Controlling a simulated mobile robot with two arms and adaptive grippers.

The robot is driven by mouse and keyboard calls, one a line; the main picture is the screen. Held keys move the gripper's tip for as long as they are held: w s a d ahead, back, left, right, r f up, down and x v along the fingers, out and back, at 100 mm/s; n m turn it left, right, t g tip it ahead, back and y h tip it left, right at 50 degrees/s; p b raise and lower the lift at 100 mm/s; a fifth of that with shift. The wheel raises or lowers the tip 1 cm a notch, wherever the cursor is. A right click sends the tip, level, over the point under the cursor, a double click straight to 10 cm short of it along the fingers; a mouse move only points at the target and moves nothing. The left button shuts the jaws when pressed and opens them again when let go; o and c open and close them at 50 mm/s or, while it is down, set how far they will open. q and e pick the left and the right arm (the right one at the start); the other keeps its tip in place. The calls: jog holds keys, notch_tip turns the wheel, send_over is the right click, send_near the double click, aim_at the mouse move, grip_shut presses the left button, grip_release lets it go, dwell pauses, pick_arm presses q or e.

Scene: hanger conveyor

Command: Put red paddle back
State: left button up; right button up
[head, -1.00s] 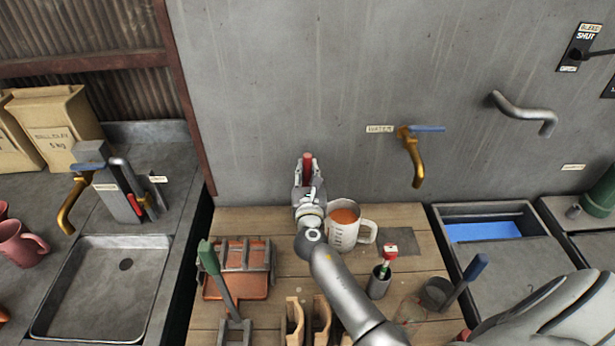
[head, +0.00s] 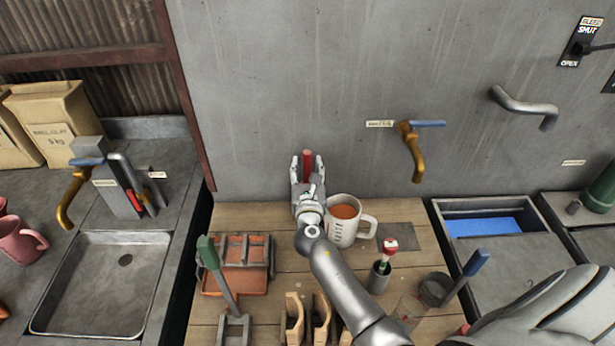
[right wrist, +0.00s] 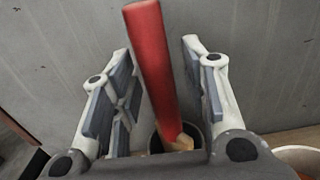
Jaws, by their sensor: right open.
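The red paddle's handle (head: 308,166) stands nearly upright close to the wall, at the back of the wooden table. In the right wrist view the red handle (right wrist: 153,62) leans slightly, with its lower end in a dark round holder (right wrist: 203,128). My right gripper (head: 307,163) is open. Its two fingers are on either side of the handle, with visible gaps in the right wrist view. The paddle's lower part is hidden by the holder and gripper. My left gripper is not in view.
A white measuring cup (head: 343,232) of orange liquid stands just right of my right gripper. A small pot (head: 378,282) holds a red-topped tool. An orange tray with a rack (head: 248,281) is at the left. A brass water tap (head: 415,155) is on the wall.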

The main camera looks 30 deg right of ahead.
jog(key=b+v, duration=0.2)
jog(key=v, duration=1)
jog(key=shift+r, duration=0.1)
